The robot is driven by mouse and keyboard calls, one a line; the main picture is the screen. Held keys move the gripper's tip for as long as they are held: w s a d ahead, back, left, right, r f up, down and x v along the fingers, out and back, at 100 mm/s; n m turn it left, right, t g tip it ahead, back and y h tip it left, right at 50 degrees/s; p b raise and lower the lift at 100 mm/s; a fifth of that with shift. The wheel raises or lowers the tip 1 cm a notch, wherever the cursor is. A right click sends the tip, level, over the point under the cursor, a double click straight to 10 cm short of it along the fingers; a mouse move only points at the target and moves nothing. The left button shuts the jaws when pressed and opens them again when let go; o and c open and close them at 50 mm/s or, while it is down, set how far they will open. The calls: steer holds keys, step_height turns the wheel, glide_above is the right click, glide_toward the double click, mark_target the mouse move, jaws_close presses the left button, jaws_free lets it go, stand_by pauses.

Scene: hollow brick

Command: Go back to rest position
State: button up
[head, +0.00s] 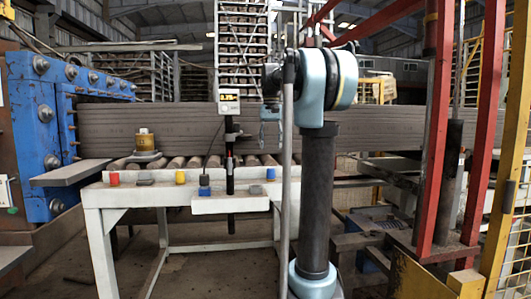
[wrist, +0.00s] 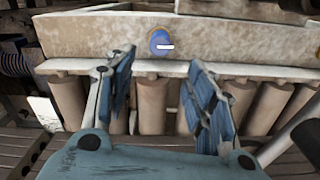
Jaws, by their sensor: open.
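My gripper (wrist: 160,88) is open in the wrist view, its two blue-padded fingers apart with nothing between them. Beyond the fingertips are a pale beam (wrist: 100,38), a round blue piece with a white bar (wrist: 162,46), and several rollers (wrist: 152,105). In the head view my gripper (head: 269,134) shows small and pale blue, hanging above the right part of the roller table (head: 105,194). It appears apart from the table, though depth is hard to judge. My arm's upper links hide part of the scene behind.
A yellow container (head: 145,141) stands at left. A display device (head: 229,103) tops a dark pole. A long clay column (head: 150,125) lies behind; red posts (head: 434,130) stand right.

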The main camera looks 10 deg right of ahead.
steer(key=s+f+n+t, duration=0.2)
steer(key=s+f, duration=3.3)
steer(key=f, duration=0.2)
steer(key=shift+f, duration=0.1)
steer(key=shift+w+f, duration=0.2)
steer(key=shift+w, duration=0.25)
